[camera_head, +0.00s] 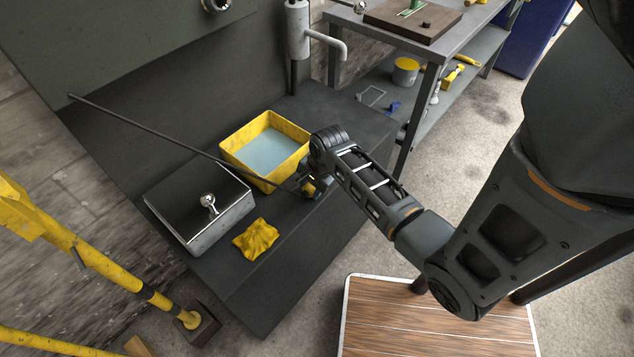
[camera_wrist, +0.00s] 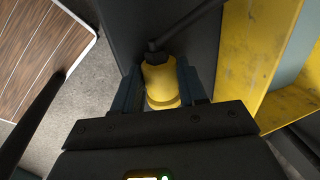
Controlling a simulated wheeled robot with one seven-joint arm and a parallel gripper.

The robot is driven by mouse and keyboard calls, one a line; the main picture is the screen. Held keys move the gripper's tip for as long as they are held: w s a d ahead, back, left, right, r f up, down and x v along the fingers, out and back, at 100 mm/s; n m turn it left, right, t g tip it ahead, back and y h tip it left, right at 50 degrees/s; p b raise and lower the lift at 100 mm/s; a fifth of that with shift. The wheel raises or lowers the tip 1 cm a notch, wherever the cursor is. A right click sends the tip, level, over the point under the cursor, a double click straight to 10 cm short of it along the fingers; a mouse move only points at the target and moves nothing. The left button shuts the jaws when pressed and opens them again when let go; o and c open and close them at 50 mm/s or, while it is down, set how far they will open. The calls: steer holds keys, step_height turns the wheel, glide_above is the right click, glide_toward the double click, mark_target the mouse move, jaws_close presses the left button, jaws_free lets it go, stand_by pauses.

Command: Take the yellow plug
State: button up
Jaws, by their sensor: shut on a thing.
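The yellow plug (camera_wrist: 161,82) shows in the wrist view, with a dark cable end at its top. My gripper (camera_wrist: 160,90) has its two fingers on either side of the plug and is shut on it. In the head view my gripper (camera_head: 311,187) is at the front right corner of the yellow basin, low over the dark bench (camera_head: 290,230). There the plug is mostly hidden by my gripper. A dark rod or cable (camera_head: 180,137) runs from the panel at upper left down to my gripper.
The yellow basin (camera_head: 237,142) of bluish liquid stands right beside my gripper. A metal box with a knobbed lid (camera_head: 199,196) and a crumpled yellow cloth (camera_head: 256,239) lie to the left. A tap (camera_head: 325,40) and a shelf table (camera_head: 440,50) stand behind. A wooden platform (camera_head: 430,325) is in front.

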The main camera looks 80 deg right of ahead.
steer(key=shift+c, duration=0.6)
steer(key=shift+r, duration=0.1)
